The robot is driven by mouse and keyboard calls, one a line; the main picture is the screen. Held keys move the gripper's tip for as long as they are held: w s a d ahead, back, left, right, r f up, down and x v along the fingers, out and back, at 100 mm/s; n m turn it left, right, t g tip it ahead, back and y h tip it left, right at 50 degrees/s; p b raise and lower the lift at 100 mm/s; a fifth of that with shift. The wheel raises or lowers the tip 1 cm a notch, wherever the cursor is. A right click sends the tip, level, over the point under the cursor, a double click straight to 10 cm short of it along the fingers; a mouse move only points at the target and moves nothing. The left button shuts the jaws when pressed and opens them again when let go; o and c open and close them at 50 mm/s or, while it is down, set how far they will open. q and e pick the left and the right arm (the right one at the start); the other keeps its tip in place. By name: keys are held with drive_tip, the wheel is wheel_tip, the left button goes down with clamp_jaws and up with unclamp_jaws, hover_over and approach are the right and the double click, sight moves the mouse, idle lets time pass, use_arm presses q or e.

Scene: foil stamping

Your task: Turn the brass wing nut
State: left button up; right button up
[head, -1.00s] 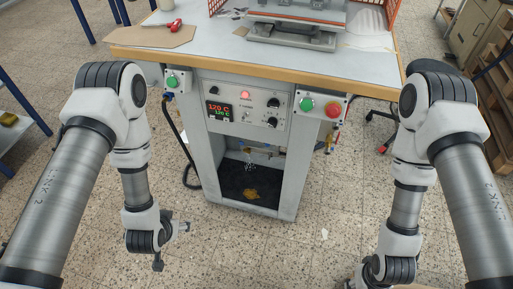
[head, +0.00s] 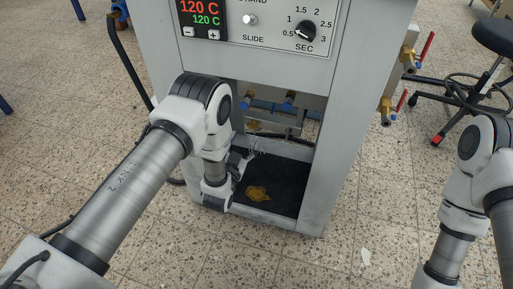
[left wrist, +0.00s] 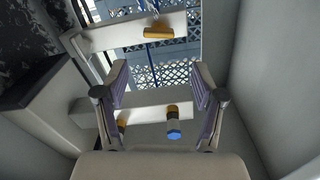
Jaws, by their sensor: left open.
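A small brass piece (head: 254,125), likely the wing nut, shows inside the open bay of the grey machine, under two blue-tipped fittings (head: 289,99). Its shape is too small to make out. In the left wrist view a brass part (left wrist: 158,32) lies against a pale bar, beyond my fingertips. A blue-ended brass fitting (left wrist: 173,125) shows between my fingers, and another is partly hidden by the finger at left. My left gripper (left wrist: 159,80) is open and empty. In the head view it (head: 246,158) reaches into the bay, partly hidden by the wrist. My right gripper is out of view.
The grey cabinet's side posts (head: 335,150) frame the bay. A gold scrap (head: 257,193) lies on its dark floor (head: 285,185). Red-handled valves (head: 408,60) stick out on the right side, near a black stool (head: 480,70). Open floor lies in front.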

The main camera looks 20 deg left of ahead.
sight(252, 127)
use_arm(q)
drive_tip(key=w+b, duration=0.1)
drive_tip(key=w, duration=0.1)
drive_tip(key=w+f+b, duration=0.1)
drive_tip(key=w, duration=0.2)
drive_tip(key=w+b, duration=0.2)
drive_tip(key=shift+w+d+f, duration=0.15)
drive_tip(key=shift+w, duration=0.2)
drive_tip(key=c, duration=1.1)
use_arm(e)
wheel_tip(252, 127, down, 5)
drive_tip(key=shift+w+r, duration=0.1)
